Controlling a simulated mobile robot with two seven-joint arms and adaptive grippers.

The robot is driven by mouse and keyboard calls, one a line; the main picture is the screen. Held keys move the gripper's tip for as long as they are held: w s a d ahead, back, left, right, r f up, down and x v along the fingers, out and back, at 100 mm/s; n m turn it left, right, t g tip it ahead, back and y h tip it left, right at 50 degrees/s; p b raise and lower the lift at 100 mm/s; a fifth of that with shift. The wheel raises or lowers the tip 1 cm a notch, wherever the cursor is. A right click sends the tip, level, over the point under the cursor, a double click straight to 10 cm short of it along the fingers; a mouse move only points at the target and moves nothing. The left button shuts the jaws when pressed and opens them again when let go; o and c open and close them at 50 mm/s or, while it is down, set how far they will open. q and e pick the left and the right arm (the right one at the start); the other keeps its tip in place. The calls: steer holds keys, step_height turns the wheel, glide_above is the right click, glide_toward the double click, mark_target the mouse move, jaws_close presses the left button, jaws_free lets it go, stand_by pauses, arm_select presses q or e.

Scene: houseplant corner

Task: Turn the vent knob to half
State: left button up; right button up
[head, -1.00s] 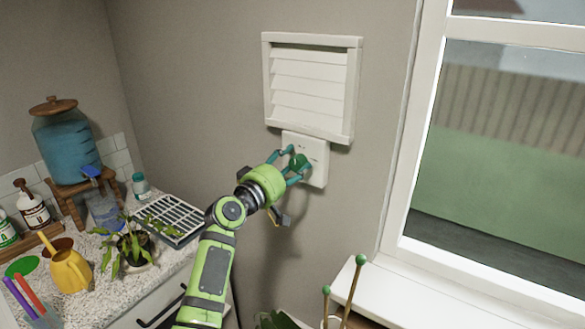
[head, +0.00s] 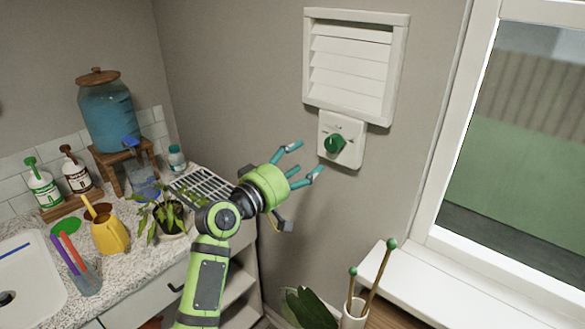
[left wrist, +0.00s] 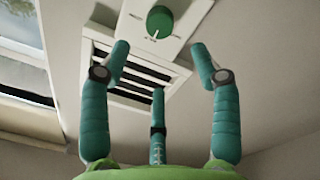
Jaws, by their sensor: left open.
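The green vent knob (head: 334,143) sits on a white wall plate (head: 354,130) just below the white louvred vent (head: 352,62). Small marks show around the knob, but their labels are too small to read. In the left wrist view the knob (left wrist: 160,21) shows a short white pointer line toward the picture's bottom. My left gripper (head: 305,160) is open and empty, with teal fingers to the left of the knob and apart from it. In the left wrist view its fingers (left wrist: 160,62) are spread, with the knob beyond the tips. My right gripper is not in view.
On the left, a speckled counter holds a potted plant (head: 170,215), a yellow watering can (head: 109,235), a drying rack and a blue dispenser (head: 107,118). A window with a white sill (head: 445,285) is at right. A pot with green-tipped sticks (head: 355,318) stands below.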

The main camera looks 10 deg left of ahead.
arm_select(q)
steer(key=shift+v, duration=1.25)
steer(key=s+a+f+g+y, duration=0.2)
steer(key=f+y, duration=0.1)
steer(key=f, duration=1.5)
steer(key=s+a+f+g+y, duration=0.2)
steer(key=f+g+y, duration=0.1)
steer(key=f, duration=1.5)
steer(key=s+a+f+g+y+b, duration=0.1)
steer(key=s+a+f+g+y, duration=0.15)
steer(key=s+f, duration=0.85)
steer(key=s+a+f+m+g, duration=0.1)
steer(key=s+a+f, duration=0.1)
steer(key=s+f, duration=0.55)
steer(key=s+a+f+m+g, duration=0.2)
steer(key=s+f, duration=0.5)
steer(key=f, duration=0.2)
steer(key=s+a+f+m+g, duration=0.1)
steer(key=s+f, duration=0.1)
steer(key=s, duration=0.6)
steer(key=s+a+f+m+g+y, duration=0.1)
steer(key=s+a+f, duration=0.1)
steer(key=s, duration=0.6)
steer(key=s+a+f+m+g+y, duration=0.1)
steer(key=s+f, duration=0.2)
steer(key=s, duration=0.6)
steer(key=shift+a+g+b, duration=0.3)
steer(key=shift+g+b, duration=0.05)
steer(key=shift+b, duration=0.1)
